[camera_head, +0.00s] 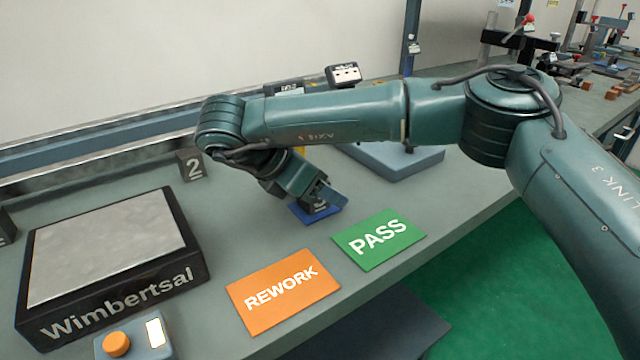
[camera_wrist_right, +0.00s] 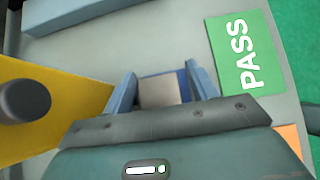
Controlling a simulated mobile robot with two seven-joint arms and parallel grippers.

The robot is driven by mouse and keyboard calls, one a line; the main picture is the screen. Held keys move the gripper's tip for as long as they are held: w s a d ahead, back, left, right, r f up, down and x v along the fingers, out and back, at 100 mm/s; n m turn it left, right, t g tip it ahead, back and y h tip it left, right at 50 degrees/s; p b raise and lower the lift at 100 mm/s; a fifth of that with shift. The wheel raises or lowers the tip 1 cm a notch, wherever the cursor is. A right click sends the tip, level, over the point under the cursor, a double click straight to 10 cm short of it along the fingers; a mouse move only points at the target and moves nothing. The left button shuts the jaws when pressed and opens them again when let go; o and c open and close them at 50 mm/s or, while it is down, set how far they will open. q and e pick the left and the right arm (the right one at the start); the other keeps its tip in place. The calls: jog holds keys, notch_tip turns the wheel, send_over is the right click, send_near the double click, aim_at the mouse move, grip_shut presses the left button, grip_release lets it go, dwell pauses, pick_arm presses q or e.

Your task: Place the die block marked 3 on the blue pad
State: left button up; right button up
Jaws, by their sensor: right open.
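The blue pad (camera_head: 300,214) lies on the grey bench under my right gripper (camera_head: 323,197). In the right wrist view, a grey block (camera_wrist_right: 160,92) sits between the two spread fingers of my right gripper (camera_wrist_right: 163,88). Part of the blue pad (camera_wrist_right: 184,78) shows beside the block, which appears to rest on it. The jaws are open. The block's number cannot be read because the gripper hides most of it. A dark block marked 2 (camera_head: 193,166) stands on the bench to the left. My left gripper is out of view.
An orange REWORK card (camera_head: 283,304) and a green PASS card (camera_head: 378,246) lie in front of the pad. A Wimbertsal plate (camera_head: 110,318) and a box with an orange button (camera_head: 116,344) are at left. A blue-grey slab (camera_head: 425,163) lies behind. A yellow part (camera_wrist_right: 70,95) is close by.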

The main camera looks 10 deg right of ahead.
jog(key=shift+r, duration=0.25)
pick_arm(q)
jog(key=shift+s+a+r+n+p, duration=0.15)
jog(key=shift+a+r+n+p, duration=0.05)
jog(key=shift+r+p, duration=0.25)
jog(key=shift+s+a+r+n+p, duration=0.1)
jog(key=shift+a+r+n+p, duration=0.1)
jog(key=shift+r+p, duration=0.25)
pick_arm(e)
jog(key=v, duration=1.1)
jog(key=shift+a+r, duration=0.25)
jog(key=shift+a, duration=0.05)
jog(key=shift+s, duration=0.15)
